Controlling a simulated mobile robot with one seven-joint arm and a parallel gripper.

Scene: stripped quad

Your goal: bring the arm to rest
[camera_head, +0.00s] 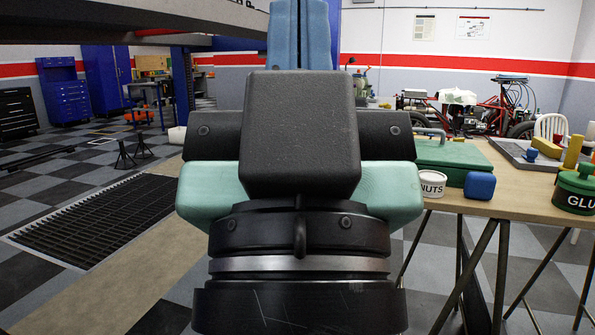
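My gripper (299,20) fills the middle of the head camera view, seen from behind its black wrist and housing. Teal parts stick out on both sides of the housing. Its two light blue fingers point up and away, side by side with only a thin seam between them. They look shut, and nothing shows between them. The very tips reach the top edge of the picture. The rest of my arm is mostly out of view.
A wooden workbench (520,203) on the right holds a green toolbox (455,160), a nuts tub (432,185), a blue block (480,185), a green glue pot (577,190) and a grey tray (515,152). A floor grate (95,220) lies left. Blue cabinets (105,80) stand far left.

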